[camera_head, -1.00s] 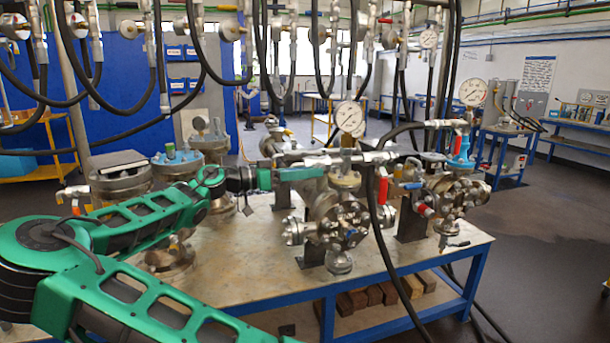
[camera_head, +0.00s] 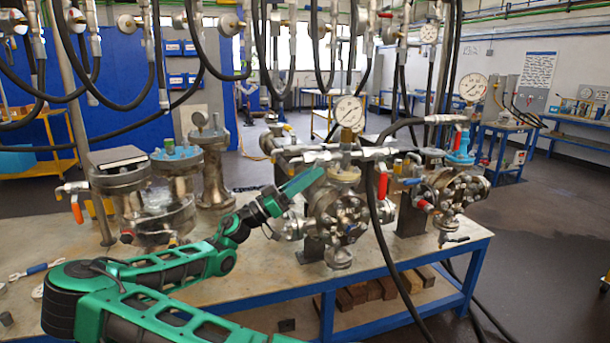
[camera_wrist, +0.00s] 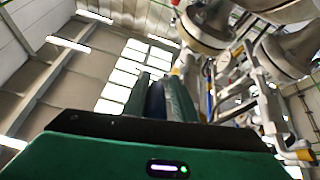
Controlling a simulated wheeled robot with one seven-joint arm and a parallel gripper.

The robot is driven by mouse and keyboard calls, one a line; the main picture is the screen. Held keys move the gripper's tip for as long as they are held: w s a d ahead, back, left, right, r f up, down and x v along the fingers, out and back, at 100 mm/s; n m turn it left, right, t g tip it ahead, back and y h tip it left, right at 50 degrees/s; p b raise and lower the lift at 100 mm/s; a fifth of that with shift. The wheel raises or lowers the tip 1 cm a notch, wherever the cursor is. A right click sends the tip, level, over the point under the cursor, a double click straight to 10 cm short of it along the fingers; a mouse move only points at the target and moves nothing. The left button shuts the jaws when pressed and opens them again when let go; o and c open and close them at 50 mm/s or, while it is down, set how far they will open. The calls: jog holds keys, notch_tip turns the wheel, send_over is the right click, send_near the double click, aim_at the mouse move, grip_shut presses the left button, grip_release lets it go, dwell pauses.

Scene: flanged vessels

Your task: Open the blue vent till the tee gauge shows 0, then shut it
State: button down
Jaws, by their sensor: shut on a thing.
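My gripper (camera_head: 302,184) is at the left side of the middle flanged vessel (camera_head: 338,212) and points up to the right. In the wrist view its green fingers (camera_wrist: 160,100) are closed around a dark blue piece (camera_wrist: 155,102), which I take to be the blue vent's handle. The fingers hide most of it, and how far it is turned cannot be told. A round white gauge (camera_head: 349,112) stands above the middle vessel at the tee pipework (camera_head: 340,155). Its needle is too small to read surely.
A vessel with a red handle (camera_head: 383,186), a blue lever (camera_head: 408,181) and a second gauge (camera_head: 472,88) stands to the right. Large flanged vessels (camera_head: 165,205) stand left. Black hoses (camera_head: 371,190) hang in front. The bench front (camera_head: 260,285) is bare.

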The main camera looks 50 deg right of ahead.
jog(key=shift+s+d+f+g+h, duration=0.1)
jog(key=shift+s+f+g+h, duration=0.1)
jog(key=shift+g+h, duration=0.3)
jog(key=shift+s+f+g+h, duration=0.15)
jog(key=shift+s+g+h, duration=0.05)
jog(key=shift+g+h, duration=0.25)
jog(key=c, duration=1.6)
grip_release()
jog(key=shift+w, duration=0.1)
jog(key=v, duration=1.1)
jog(key=shift+d, duration=0.1)
jog(key=shift+c, duration=0.4)
